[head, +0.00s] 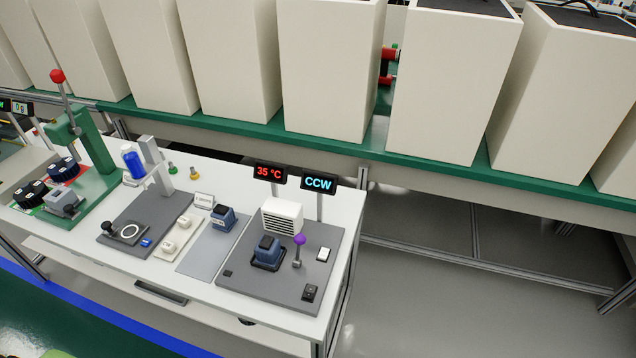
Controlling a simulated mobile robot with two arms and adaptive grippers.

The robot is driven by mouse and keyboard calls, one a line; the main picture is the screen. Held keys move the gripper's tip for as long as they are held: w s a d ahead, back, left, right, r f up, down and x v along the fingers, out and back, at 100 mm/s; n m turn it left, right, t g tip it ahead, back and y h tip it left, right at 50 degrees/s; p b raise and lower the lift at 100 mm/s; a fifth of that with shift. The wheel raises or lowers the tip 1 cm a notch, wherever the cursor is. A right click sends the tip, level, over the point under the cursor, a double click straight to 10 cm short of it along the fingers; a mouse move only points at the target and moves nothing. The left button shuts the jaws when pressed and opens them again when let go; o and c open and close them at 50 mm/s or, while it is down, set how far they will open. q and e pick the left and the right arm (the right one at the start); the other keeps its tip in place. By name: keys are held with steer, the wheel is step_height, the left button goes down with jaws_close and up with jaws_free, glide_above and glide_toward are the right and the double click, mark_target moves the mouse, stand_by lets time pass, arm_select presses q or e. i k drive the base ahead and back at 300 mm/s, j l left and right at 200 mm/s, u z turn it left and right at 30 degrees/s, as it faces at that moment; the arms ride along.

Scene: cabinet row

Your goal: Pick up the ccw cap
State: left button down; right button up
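I cannot tell for sure which object is the ccw cap. A black display reading "CCW" in cyan (318,183) stands on a post at the right end of the white bench. In front of it, a blue block with a black top (268,251) sits on a dark grey plate (250,281). A similar blue block with a dark top (223,217) stands further left on a lighter grey mat. Two small knob-like pieces, one green (172,168) and one yellow-green (194,172), stand near the bench's back edge. Neither of my grippers is in view.
A white vented box (282,216) and a purple-knobbed lever (299,241) share the dark plate. A blue bottle (132,161) on a stand and a green press (90,150) are further left. Tall cream boxes (328,65) line the green shelf behind. Floor is clear at right.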

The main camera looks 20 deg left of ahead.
mark_target(184, 221)
steer(key=u, duration=1.6)
